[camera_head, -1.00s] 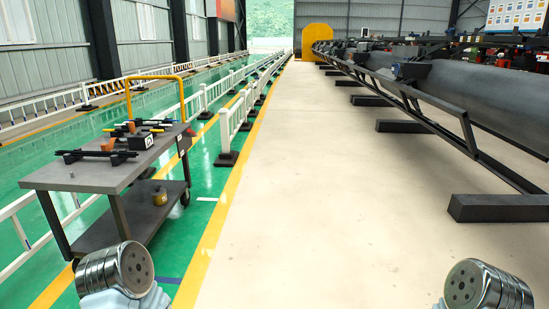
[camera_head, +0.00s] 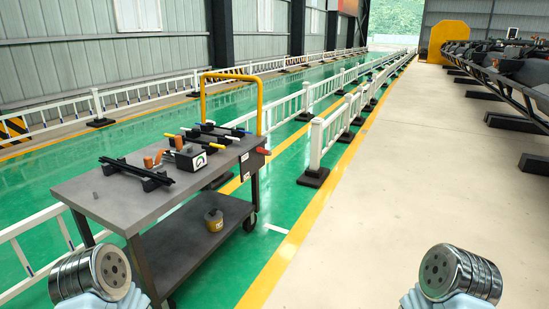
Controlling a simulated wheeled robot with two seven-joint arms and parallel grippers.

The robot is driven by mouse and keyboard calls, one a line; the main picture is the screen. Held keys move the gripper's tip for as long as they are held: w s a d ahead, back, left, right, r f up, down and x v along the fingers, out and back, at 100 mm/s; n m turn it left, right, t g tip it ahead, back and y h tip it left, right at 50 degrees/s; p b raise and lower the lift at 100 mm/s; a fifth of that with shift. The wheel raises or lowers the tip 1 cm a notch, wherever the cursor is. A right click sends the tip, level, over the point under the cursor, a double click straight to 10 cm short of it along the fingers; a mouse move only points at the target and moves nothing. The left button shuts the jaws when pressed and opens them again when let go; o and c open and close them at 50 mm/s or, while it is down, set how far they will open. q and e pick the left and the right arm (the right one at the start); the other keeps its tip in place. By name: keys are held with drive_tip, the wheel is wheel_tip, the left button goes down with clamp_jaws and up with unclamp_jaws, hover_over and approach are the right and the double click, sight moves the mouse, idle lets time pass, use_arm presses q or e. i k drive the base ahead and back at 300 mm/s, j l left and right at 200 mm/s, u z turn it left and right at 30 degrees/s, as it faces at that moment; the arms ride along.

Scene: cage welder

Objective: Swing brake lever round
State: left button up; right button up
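A dark grey two-shelf cart (camera_head: 95,208) with a yellow push handle (camera_head: 231,77) stands left of centre. On the cart's right end, below the handle, a black box (camera_head: 252,163) is fixed. A small red-tipped piece (camera_head: 263,151) juts out to the right at its top; this looks like the brake lever, but it is too small to be sure. Two metal joints of my arms show at the bottom left and bottom right. Neither of my grippers shows, and both joints are well apart from the lever.
Black bars, a box with a dial (camera_head: 190,158) and yellow-handled tools (camera_head: 192,133) lie on the cart top. A yellowish canister (camera_head: 213,220) stands on the lower shelf. White railing (camera_head: 318,144) runs behind the cart. The beige floor (camera_head: 360,215) to the right is clear.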

sight(262, 150)
drive_tip(key=i+l+u, duration=0.1)
drive_tip(key=i+l, duration=0.2)
drive_tip(key=i, duration=0.25)
drive_tip(key=i+l, duration=0.2)
drive_tip(key=i, duration=0.2)
drive_tip(key=i+l+z, duration=0.1)
drive_tip(key=i, duration=0.35)
drive_tip(key=i+l, duration=0.25)
drive_tip(key=i, duration=0.2)
